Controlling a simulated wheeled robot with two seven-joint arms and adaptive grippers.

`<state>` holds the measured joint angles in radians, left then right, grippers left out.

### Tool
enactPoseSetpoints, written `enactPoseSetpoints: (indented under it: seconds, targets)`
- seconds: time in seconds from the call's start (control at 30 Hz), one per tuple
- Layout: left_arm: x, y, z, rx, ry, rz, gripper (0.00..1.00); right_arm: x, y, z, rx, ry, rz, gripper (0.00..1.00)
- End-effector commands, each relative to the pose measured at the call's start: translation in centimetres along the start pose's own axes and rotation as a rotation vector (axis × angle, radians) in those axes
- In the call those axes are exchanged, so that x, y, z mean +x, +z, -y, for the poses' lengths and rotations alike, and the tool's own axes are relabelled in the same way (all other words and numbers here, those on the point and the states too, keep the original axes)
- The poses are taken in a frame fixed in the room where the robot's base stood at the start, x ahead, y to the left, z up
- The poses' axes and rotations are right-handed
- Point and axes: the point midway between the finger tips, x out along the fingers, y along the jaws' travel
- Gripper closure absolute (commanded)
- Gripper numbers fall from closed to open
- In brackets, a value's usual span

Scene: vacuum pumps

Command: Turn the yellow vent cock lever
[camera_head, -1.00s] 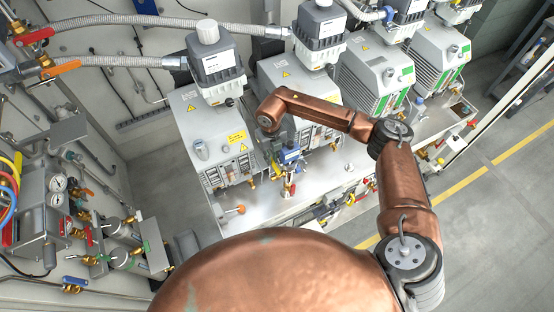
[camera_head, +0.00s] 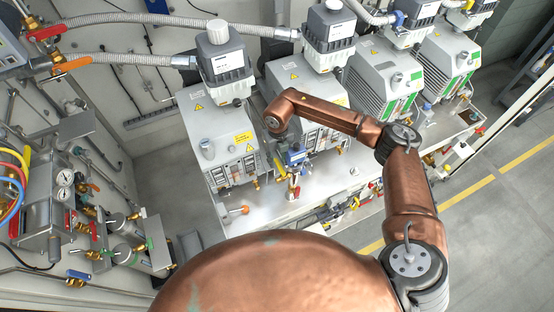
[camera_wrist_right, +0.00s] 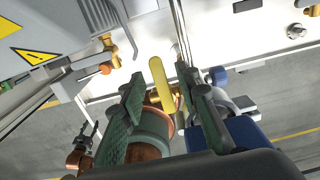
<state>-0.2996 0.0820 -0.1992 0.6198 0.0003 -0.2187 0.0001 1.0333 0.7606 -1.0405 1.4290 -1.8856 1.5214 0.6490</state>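The yellow vent cock lever (camera_wrist_right: 161,84) shows in the right wrist view as a slim rounded bar. It lies between the two green-grey fingers of my right gripper (camera_wrist_right: 168,100), which are apart with visible space on both sides of the lever. I see no clear contact. The lever's lower end is near a copper-coloured round part, and its mounting is partly hidden. My left gripper is not in view.
Several grey pumps (camera_head: 233,152) stand in a row on a light bench (camera_head: 268,208). A red-handled valve (camera_head: 295,188) is close below my right gripper. A valve panel with gauges (camera_head: 65,178) is at left. Open floor (camera_head: 480,215) lies at right.

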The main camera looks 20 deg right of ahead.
Motion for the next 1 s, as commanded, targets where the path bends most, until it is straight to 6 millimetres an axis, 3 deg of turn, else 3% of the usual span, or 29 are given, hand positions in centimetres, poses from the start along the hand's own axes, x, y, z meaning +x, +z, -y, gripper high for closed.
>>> enactPoseSetpoints:
  seconds: [0.6,1.0]
  targets:
    - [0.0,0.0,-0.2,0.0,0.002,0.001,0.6,-10.7,0.1,0.0,0.001,-0.001,0.003,0.7]
    - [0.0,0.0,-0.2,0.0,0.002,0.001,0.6,-11.8,0.0,0.0,0.001,0.0,0.0,0.7]
